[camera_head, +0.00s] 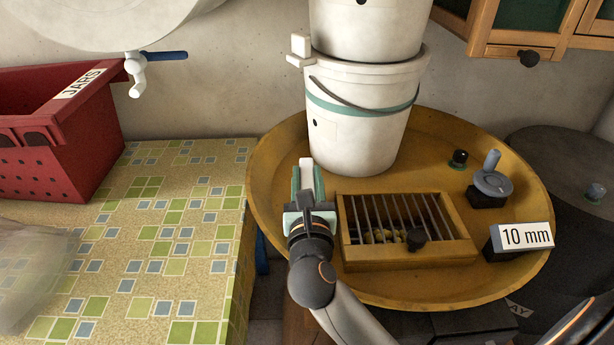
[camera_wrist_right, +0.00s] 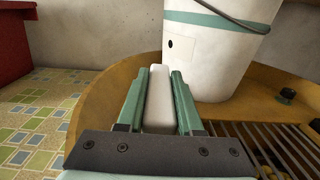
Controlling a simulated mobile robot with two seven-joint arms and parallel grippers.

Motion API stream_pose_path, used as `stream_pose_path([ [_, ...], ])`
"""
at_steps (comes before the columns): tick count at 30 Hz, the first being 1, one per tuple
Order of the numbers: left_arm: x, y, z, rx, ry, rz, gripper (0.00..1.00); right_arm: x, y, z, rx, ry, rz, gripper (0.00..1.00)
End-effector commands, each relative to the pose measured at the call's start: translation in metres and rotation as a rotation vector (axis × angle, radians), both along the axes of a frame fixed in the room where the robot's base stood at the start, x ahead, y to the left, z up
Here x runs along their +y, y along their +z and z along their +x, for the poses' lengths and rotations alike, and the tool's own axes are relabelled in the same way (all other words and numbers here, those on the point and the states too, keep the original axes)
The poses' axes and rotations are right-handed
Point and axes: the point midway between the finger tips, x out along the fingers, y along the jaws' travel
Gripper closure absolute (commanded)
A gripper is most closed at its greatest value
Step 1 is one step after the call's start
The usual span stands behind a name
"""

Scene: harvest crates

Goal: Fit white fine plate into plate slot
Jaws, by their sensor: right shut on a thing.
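My right gripper (camera_head: 307,176) stands over the left part of a round yellow-brown tray. Its teal fingers are shut on a narrow white piece, taken as the white fine plate (camera_head: 306,163), whose end sticks out past the fingertips. In the right wrist view the white piece (camera_wrist_right: 158,98) sits between both fingers, apart from the bucket behind. A wooden box (camera_head: 453,249) with metal bars and a dark knob lies right of the gripper, with small yellowish and dark things under the bars. I cannot tell for certain which opening is the plate slot. My left gripper is not in view.
White buckets (camera_head: 360,140) are stacked behind the gripper on the tray (camera_head: 270,215). A "10 mm" sign (camera_head: 525,236) and a grey-handled knob (camera_head: 491,184) stand at right. A red crate marked JARS (camera_head: 60,150) is on the tiled table (camera_head: 180,245), whose middle is clear.

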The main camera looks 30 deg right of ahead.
Motion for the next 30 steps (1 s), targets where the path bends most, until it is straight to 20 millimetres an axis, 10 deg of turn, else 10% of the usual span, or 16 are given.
stream_pose_path([
  [4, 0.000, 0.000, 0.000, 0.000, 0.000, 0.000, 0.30, 0.005, -0.005, -0.002, 0.013, 0.005, 0.006, 1.00],
  [5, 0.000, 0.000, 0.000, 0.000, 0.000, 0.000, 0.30, 0.005, -0.005, -0.002, 0.013, 0.005, 0.006, 0.62],
  [13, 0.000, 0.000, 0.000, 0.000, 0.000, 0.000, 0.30, 0.006, -0.004, -0.002, 0.012, 0.006, 0.008, 0.31],
  [30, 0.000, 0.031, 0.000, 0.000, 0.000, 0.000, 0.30, 0.006, 0.033, -0.003, 0.008, 0.009, 0.014, 0.30],
])
